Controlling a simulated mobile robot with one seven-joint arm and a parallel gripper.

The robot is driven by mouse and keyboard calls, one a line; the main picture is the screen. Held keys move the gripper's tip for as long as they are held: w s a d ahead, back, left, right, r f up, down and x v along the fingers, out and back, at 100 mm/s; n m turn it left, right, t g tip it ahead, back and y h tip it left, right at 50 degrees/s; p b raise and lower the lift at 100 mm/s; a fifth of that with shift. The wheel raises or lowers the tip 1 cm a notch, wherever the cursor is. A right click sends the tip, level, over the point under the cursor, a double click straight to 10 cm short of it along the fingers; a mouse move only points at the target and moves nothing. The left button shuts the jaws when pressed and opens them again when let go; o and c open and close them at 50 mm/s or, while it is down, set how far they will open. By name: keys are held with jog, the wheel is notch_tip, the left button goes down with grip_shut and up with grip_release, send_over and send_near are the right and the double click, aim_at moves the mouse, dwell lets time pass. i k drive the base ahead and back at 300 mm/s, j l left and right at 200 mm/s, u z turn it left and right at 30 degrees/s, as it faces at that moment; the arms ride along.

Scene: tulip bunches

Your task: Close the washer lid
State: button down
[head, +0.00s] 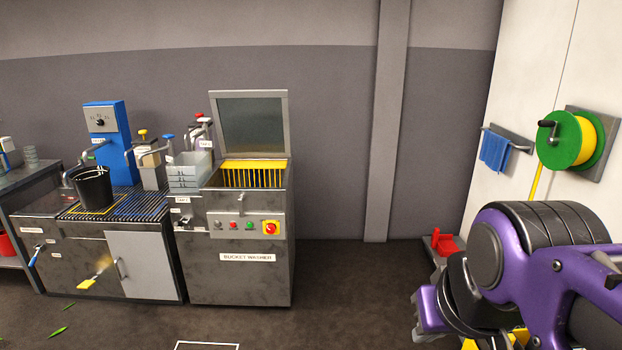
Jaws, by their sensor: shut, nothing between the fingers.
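The bucket washer (236,281) is a grey metal cabinet left of centre in the head view, with a "BUCKET WASHER" label on its front. Its lid (251,124) is a grey-framed panel with a dark middle. The lid stands raised, nearly upright, at the back of the washer's open top. Yellow bristles or slats (252,174) show inside the opening. A handle and a panel of buttons with a red knob on yellow (271,228) are on the front. My purple and black arm fills the lower right, well away from the washer. My gripper's fingers do not show.
Left of the washer, a counter with a grate (135,202) holds a black bucket (93,188). Stacked grey trays (190,172) stand between counter and washer. A green hose reel (572,141) hangs on the right wall. Floor before the washer is mostly clear.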

aim_at(213, 95)
jog(key=i, duration=1.2)
jog(key=i+u, duration=0.2)
jog(key=i, duration=0.35)
jog(key=i+l+u, duration=0.25)
jog(key=i, duration=0.25)
jog(key=j, duration=0.05)
